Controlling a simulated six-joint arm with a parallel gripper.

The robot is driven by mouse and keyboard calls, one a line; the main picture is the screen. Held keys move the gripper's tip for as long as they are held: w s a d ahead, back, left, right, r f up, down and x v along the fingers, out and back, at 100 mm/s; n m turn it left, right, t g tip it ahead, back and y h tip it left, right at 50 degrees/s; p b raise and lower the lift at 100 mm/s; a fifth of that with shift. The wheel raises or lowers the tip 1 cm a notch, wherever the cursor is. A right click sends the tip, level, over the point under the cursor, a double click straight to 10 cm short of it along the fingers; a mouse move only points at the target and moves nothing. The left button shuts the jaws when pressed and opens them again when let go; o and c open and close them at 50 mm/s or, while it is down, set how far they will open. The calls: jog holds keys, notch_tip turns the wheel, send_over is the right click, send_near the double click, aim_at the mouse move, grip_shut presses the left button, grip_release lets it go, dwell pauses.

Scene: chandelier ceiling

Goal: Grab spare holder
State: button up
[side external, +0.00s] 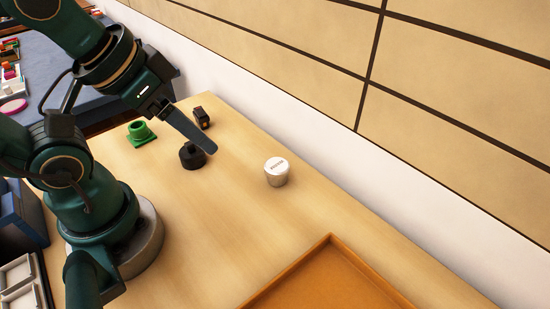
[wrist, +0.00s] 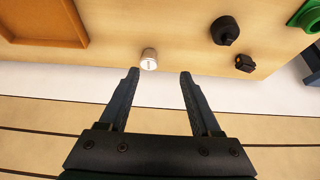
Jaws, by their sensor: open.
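My gripper (wrist: 160,74) is open and empty, held above the table with its fingers apart. It also shows in the side external view (side external: 208,147), in front of a black round piece with a narrower neck (side external: 191,157). A white cup-like piece with dark lettering on top (side external: 276,171) stands to the right. In the wrist view the white piece (wrist: 149,60) lies just beyond the fingertips, between their lines. A green stepped piece (side external: 139,132) and a small black block (side external: 201,118) stand farther left. I cannot tell which piece is the spare holder.
An orange-brown tray (side external: 333,239) with a raised rim lies at the front right of the wooden table (side external: 225,225). A pale wall (side external: 340,150) runs along the table's far side. The table is clear between the white piece and the tray.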

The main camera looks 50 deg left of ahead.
jog(key=shift+o, duration=0.8)
